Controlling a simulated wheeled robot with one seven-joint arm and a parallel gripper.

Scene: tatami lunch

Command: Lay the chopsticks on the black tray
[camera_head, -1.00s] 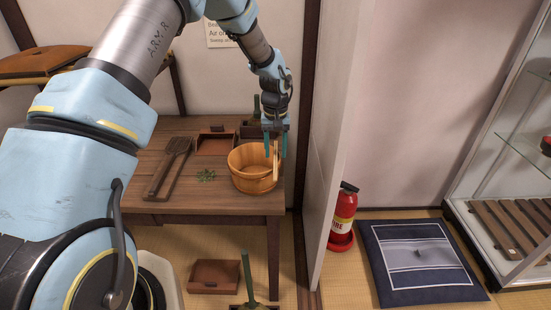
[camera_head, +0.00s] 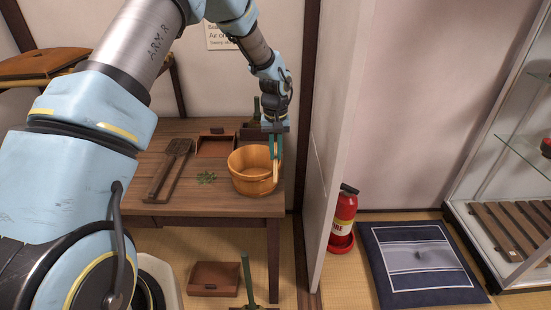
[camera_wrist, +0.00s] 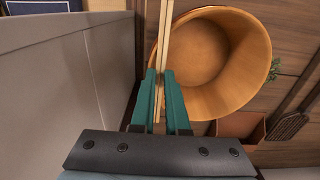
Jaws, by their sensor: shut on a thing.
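The pale wooden chopsticks (camera_head: 276,172) are held in my gripper (camera_head: 275,157) at the right side of the wooden tub. In the wrist view the chopsticks (camera_wrist: 165,38) pass between the two green fingers of my gripper (camera_wrist: 160,78), which is shut on them. They extend past the fingertips, across the left part of the tub's rim in that view. Whether they touch the tub, I cannot tell. I cannot make out a black tray for certain in either view.
The round wooden tub (camera_head: 250,185) stands near the right end of the brown table (camera_head: 225,206). Green leaves (camera_head: 206,177), a dark slatted paddle (camera_head: 168,170) and a brown box (camera_head: 215,147) are left of it. A pale partition (camera_head: 335,130) rises close on the right.

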